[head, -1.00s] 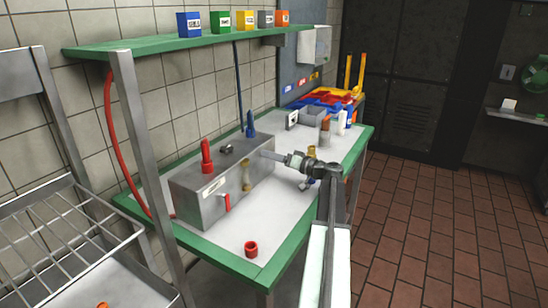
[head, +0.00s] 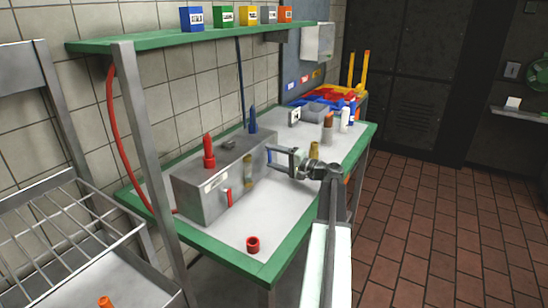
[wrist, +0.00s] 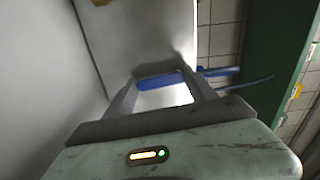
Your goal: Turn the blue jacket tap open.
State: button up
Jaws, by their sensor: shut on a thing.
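The blue jacket tap (head: 268,155) is at the right end of the steel box (head: 205,198) on the bench, mostly hidden by my fingers in the head view. My gripper (head: 273,157) reaches to it from the right, with one finger above the other. In the wrist view, the tap's blue lever (wrist: 160,81) lies across between the two fingertips of my gripper (wrist: 163,86), which are shut on it. How far the lever is turned is hard to tell.
A red tap (head: 229,197) is on the box's front; red (head: 209,151) and blue (head: 253,120) nozzles rise by its top. A red ring (head: 253,244) lies near the bench's front edge. Bottles (head: 328,128) stand behind my arm. A shelf (head: 180,42) runs above.

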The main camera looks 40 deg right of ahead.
jog(key=shift+a+m, duration=0.1)
jog(key=shift+m, duration=0.5)
jog(key=o, duration=1.4)
jog(key=v, duration=0.7)
jog(key=shift+s, duration=0.4)
